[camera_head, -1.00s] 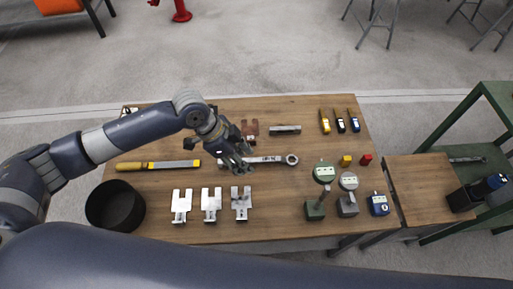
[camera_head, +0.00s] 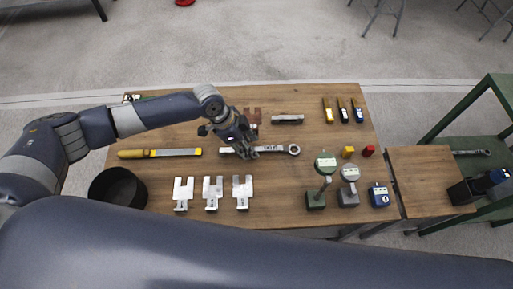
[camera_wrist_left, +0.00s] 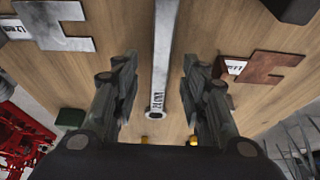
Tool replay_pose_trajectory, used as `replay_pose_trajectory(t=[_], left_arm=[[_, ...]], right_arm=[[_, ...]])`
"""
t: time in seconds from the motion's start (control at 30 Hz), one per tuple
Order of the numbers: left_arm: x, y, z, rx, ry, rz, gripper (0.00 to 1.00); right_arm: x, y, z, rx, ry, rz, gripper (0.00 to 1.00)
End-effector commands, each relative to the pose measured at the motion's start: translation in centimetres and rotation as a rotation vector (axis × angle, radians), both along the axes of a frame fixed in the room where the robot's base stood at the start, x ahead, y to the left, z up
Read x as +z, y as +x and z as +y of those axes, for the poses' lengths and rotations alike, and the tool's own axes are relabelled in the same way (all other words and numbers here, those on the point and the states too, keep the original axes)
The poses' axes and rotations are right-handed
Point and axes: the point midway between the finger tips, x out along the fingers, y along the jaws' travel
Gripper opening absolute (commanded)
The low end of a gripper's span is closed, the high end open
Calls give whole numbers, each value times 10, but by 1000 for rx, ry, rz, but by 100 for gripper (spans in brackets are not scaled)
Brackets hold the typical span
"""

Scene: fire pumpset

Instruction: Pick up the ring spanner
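The ring spanner (camera_head: 272,150) is a long silver tool lying flat across the middle of the wooden table, with its ring end to the right. My left gripper (camera_head: 246,153) is over its left part and hides some of the handle. In the left wrist view, the spanner (camera_wrist_left: 165,55) runs lengthwise between the two spread fingers of the left gripper (camera_wrist_left: 160,78), with a gap on both sides.
Silver fork-shaped plates (camera_head: 213,190) lie in front of the spanner and a copper one (camera_head: 252,115) behind. A yellow-handled file (camera_head: 160,153) lies left, above a black bowl (camera_head: 118,188). Dial gauges (camera_head: 325,175) stand at the right. Another spanner (camera_head: 472,152) lies on the green shelf.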

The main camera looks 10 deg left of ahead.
Motion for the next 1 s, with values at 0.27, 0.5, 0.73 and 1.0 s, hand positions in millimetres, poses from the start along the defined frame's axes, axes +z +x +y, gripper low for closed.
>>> replay_pose_trajectory(t=[0.27, 0.5, 0.73, 1.0], left_arm=[[-15, 1, -6, 1, 0, 0, 40], [-15, 1, -6, 1, 0, 0, 13], [-14, 1, -6, 1, -2, -1, 0], [-5, 2, -6, 1, -4, -3, 0]], right_arm=[[1, 5, 1, 0, 1, -7, 30], [1, 5, 4, -1, 5, -8, 30], [1, 5, 5, 0, 6, -8, 30], [1, 5, 5, 0, 6, -8, 30]])
